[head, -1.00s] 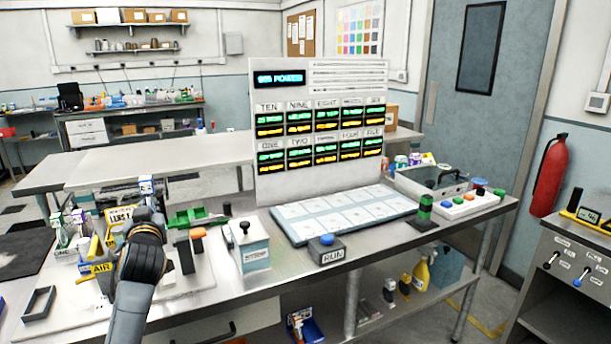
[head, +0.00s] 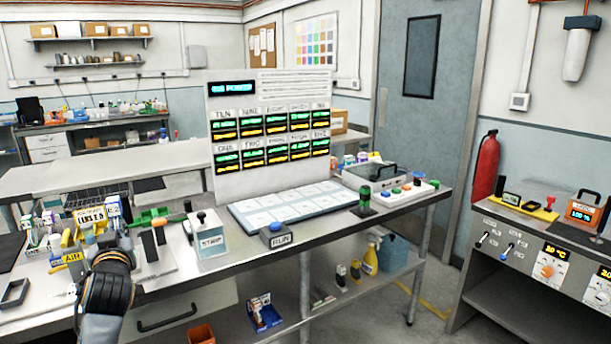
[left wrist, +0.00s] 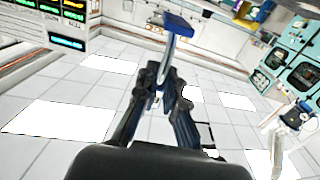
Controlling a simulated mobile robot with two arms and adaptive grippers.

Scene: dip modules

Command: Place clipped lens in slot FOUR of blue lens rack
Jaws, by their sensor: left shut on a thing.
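In the left wrist view my left gripper (left wrist: 165,88) is shut on the clipped lens (left wrist: 169,60). The lens shows nearly edge-on as a thin pale strip, with a blue clip (left wrist: 179,24) at its far end. In the head view my left arm comes in at the lower left, over the left end of the bench; its fingers and the lens are hidden behind the wrist. I cannot make out a blue lens rack with numbered slots in either view. My right gripper is not in view.
The bench holds a panel (head: 270,125) with numbered displays, a pale blue tray (head: 232,213) of white cells, a RUN button box (head: 278,237) and a STRIP box (head: 211,238). Bottles and boxes crowd its left end. A control cabinet (head: 535,250) stands at the right.

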